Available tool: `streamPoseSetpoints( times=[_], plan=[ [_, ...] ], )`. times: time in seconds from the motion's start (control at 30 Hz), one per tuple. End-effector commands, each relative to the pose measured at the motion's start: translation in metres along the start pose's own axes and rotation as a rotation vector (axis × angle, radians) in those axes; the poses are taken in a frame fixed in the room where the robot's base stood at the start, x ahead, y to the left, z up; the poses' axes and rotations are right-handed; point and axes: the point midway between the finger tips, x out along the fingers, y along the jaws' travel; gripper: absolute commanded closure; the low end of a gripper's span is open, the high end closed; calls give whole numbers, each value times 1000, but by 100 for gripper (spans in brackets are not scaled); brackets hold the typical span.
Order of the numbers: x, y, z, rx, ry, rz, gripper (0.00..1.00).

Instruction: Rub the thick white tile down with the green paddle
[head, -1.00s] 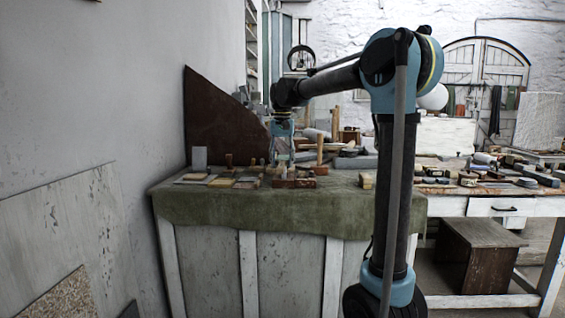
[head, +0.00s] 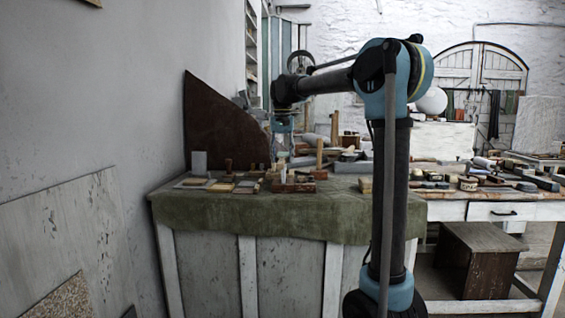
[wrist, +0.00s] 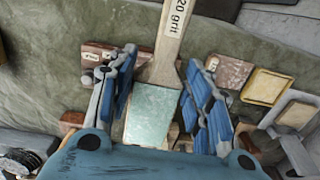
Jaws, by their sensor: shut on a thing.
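In the wrist view, my gripper (wrist: 160,102) has its blue-padded fingers on either side of the pale green head of a paddle (wrist: 152,115). I take this as the green paddle, shut between the fingers. Its pale handle, marked with a partly cut-off "20 grit", points to the top of the picture. In the head view, my gripper (head: 282,143) is small above the green-covered bench, and the paddle is hard to make out. A pale, whitish block (wrist: 298,114) lies at the right of the wrist view; I cannot tell whether it is the thick white tile.
A mottled square (wrist: 230,72) and a cream framed block (wrist: 265,87) lie right of my fingers. A grey-white panel (head: 199,162) stands at the bench's left end. Wooden tools crowd the bench top (head: 230,207); its front strip is clear. A dark board (head: 222,122) leans behind.

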Motion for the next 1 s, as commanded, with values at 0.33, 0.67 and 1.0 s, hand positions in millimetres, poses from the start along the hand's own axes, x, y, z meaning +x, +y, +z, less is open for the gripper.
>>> streamPoseSetpoints(
  times=[0.33, 0.67, 1.0],
  plan=[
    [-10, 0, 0, 0, 0, 0, 85],
    [-24, 0, 1, 0, 0, 0, 85],
    [-50, 0, 1, 0, 0, 0, 85]
  ],
)
